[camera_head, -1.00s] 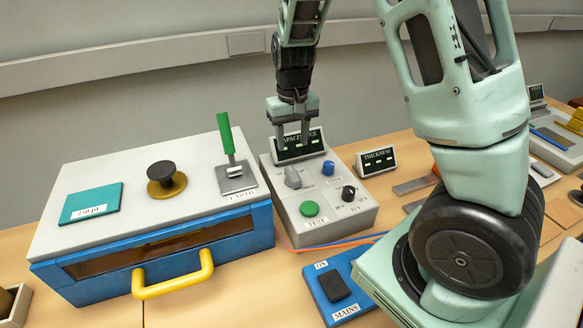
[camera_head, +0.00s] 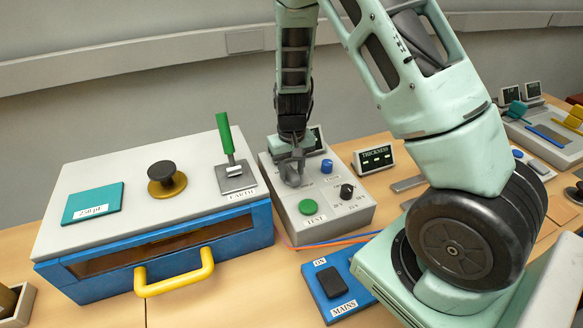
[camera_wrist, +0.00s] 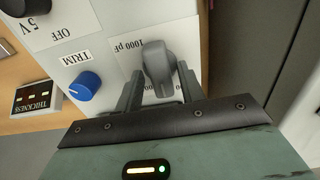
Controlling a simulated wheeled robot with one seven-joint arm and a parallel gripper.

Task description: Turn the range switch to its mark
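The range switch is a grey lever knob (camera_wrist: 157,62) on the grey tester box, beside a label with "1000 pF" in the wrist view. In the head view the knob (camera_head: 291,177) is mostly covered by my fingers. My gripper (camera_wrist: 161,78) is down at the knob, one finger on each side of it. The fingers look open, with small gaps to the knob; contact is not clear. The lower part of the scale and the mark are hidden behind my gripper.
The tester box (camera_head: 333,212) also bears a blue TRIM knob (camera_head: 327,166), a black knob (camera_head: 347,191) and a green TEST button (camera_head: 308,207). The THICKNESS display (camera_head: 374,158) stands to the right. A green-handled EARTH lever (camera_head: 226,138) rises to the left.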

